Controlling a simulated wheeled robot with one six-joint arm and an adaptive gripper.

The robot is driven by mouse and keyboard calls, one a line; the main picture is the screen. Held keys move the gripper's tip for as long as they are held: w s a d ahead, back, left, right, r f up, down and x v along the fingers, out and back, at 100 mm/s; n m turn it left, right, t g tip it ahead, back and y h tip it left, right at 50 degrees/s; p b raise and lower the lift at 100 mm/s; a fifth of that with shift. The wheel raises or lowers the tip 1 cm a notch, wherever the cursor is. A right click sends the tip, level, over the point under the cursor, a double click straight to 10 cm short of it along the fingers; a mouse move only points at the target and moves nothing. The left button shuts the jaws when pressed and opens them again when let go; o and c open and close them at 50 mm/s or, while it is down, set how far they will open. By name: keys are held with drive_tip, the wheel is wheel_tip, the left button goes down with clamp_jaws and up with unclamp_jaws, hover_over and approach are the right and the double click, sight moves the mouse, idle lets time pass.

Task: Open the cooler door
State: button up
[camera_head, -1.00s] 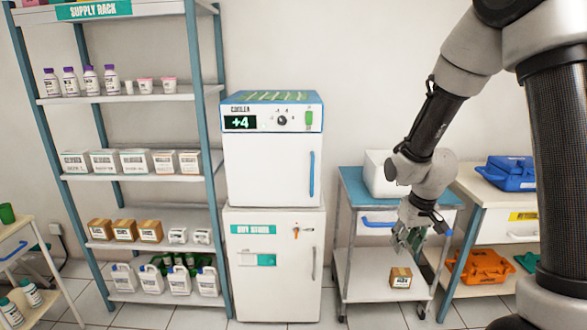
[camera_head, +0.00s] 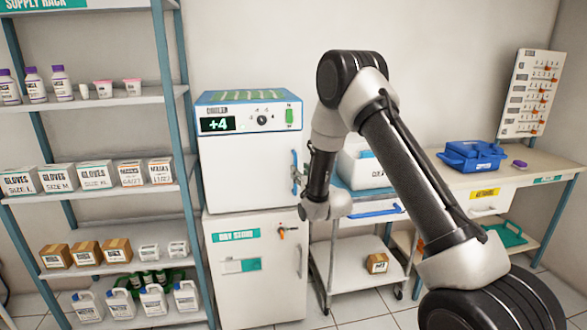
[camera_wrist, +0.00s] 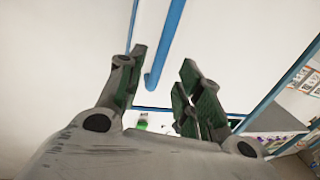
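The cooler (camera_head: 245,160) is a white box with blue trim and a "+4" display, standing on the dry store cabinet. Its door looks shut in the head view. The vertical blue door handle (camera_head: 293,163) is at the door's right side, and my gripper (camera_head: 299,180) is beside it, partly hidden by my wrist. In the wrist view my gripper (camera_wrist: 163,80) is open, with green-padded fingers apart. The blue handle (camera_wrist: 167,45) shows between the fingers against the white door (camera_wrist: 75,50). I cannot tell whether either finger touches it.
The dry store cabinet (camera_head: 255,290) is below the cooler. The supply rack (camera_head: 172,110) stands close on the left. On the right are a trolley (camera_head: 340,262) with a white box and a bench (camera_head: 535,175) with a blue case (camera_head: 472,156). Bare wall is above the cooler.

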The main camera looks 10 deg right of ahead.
drive_tip(key=w, duration=0.3)
drive_tip(key=w+a, duration=0.1)
drive_tip(key=w, duration=0.1)
drive_tip(key=shift+w, duration=0.35)
clamp_jaws()
